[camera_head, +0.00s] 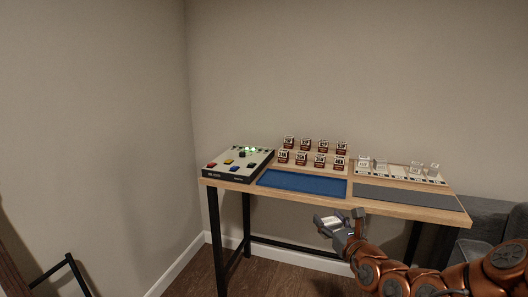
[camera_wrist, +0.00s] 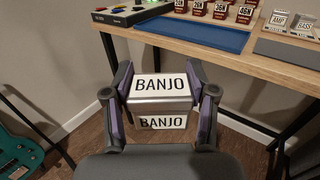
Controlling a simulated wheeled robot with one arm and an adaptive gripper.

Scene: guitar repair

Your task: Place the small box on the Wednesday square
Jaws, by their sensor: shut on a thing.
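A small silver box with white labels reading BANJO (camera_wrist: 160,90) is between the two fingers of my gripper (camera_wrist: 160,104). My gripper is shut on its sides. In the head view my gripper (camera_head: 336,224) holds the box in front of the table, below the level of its top. At the right of the table a pale board (camera_head: 402,176) carries several small boxes; in the wrist view two of them read AMP (camera_wrist: 278,20) and BASS (camera_wrist: 304,26). I cannot read which square is Wednesday.
The wooden table (camera_head: 400,208) has a blue mat (camera_head: 302,184), a grey mat (camera_head: 408,197) and a rack of several labelled boxes (camera_head: 301,158). A console with coloured buttons (camera_head: 238,163) stands at the left. A teal guitar (camera_wrist: 16,148) is at the wrist view's left.

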